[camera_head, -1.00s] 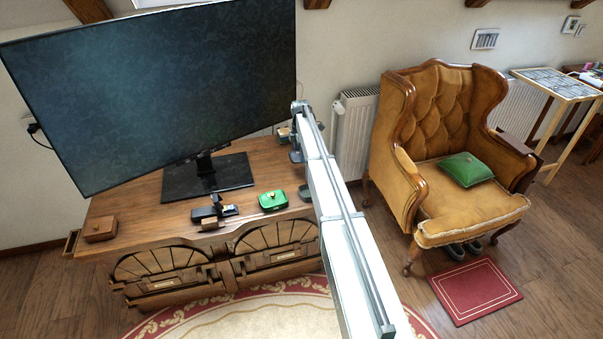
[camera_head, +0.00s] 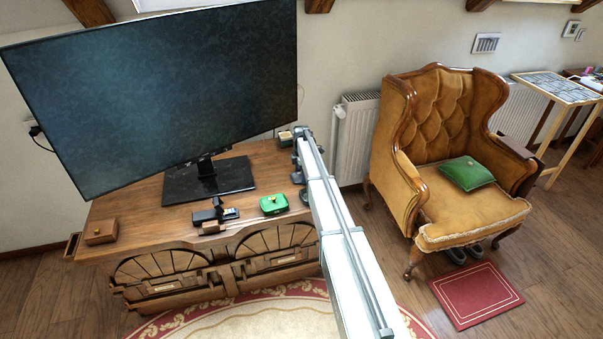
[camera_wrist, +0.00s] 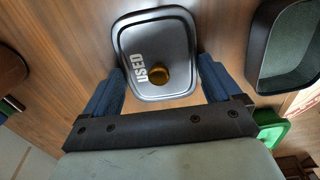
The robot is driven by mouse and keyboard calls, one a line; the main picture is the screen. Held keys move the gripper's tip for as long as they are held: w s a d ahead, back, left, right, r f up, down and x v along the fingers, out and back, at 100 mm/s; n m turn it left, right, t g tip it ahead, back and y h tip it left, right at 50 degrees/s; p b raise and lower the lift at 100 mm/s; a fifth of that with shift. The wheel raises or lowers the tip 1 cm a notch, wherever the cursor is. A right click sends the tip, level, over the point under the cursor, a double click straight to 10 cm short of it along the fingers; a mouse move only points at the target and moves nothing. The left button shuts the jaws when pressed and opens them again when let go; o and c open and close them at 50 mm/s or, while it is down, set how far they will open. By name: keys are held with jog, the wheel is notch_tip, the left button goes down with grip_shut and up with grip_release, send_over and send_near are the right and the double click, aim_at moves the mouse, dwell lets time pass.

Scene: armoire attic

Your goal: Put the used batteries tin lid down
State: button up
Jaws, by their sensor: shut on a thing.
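The used batteries tin lid (camera_wrist: 176,40) is a grey rounded square with white "USED" lettering and a brass-coloured knob. My gripper (camera_wrist: 163,88) is shut on it, with blue fingers at its left and right sides. The lid is above or at the wooden top; I cannot tell whether it touches. An open dark tin (camera_wrist: 258,62) with a grey-green inside stands to its right in the wrist view. In the head view my gripper (camera_head: 298,170) is at the right end of the cabinet top, and the lid is hard to make out.
A green lidded tin (camera_head: 273,204) and a dark device (camera_head: 215,214) stand along the front of the cabinet top (camera_head: 140,212). A large monitor (camera_head: 160,90) leans over its back. A wooden box (camera_head: 101,231) is at the left. A brown round thing (camera_wrist: 12,68) shows left in the wrist view.

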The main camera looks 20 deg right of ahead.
jog(key=o, duration=0.7)
jog(key=shift+f, duration=0.1)
notch_tip(320, 180, up, 12)
jog(key=shift+r, duration=0.15)
jog(key=shift+s, duration=0.1)
dwell(0.3)
